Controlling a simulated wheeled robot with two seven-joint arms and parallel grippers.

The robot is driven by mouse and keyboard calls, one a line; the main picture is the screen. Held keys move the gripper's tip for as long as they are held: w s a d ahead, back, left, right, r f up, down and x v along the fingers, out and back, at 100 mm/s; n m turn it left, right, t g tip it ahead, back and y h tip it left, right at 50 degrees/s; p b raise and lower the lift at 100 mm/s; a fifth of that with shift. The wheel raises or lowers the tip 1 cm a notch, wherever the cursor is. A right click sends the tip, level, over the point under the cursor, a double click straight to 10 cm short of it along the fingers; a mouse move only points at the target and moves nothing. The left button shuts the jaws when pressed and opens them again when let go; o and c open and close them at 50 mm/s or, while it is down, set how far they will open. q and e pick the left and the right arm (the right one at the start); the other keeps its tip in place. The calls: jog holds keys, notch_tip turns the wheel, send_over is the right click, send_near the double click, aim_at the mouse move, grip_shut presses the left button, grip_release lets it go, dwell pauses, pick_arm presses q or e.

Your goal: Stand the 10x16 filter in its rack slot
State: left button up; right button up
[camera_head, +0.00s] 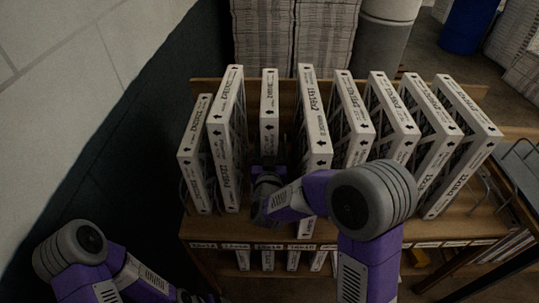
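Several white boxed filters stand on edge in a row on a wooden rack shelf (450,228). A narrow filter (269,105), third from the left, stands upright above my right gripper (266,167). Its print is too small to read, so I cannot tell for certain that it is the 10x16. My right gripper is in front of its lower end and hides it. I cannot tell whether the fingers are closed on it or whether it rests on the shelf. My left arm is low at the bottom left, apart from the rack, with its fingers not clearly visible.
Neighbouring filters (226,135) and (314,120) stand close on both sides of the narrow one. Small labels (268,246) line the shelf's front edge. More filters show on a lower level. A dark wall is at left; stacked boxes (325,35) stand behind.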

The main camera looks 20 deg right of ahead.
pick_arm(q)
jog(key=shift+f, duration=0.2)
pick_arm(e)
jog(key=shift+f, duration=0.25)
jog(key=o, duration=1.1)
jog(key=shift+o, duration=0.2)
pick_arm(q)
jog(key=shift+r, duration=0.15)
pick_arm(e)
jog(key=shift+r, duration=0.15)
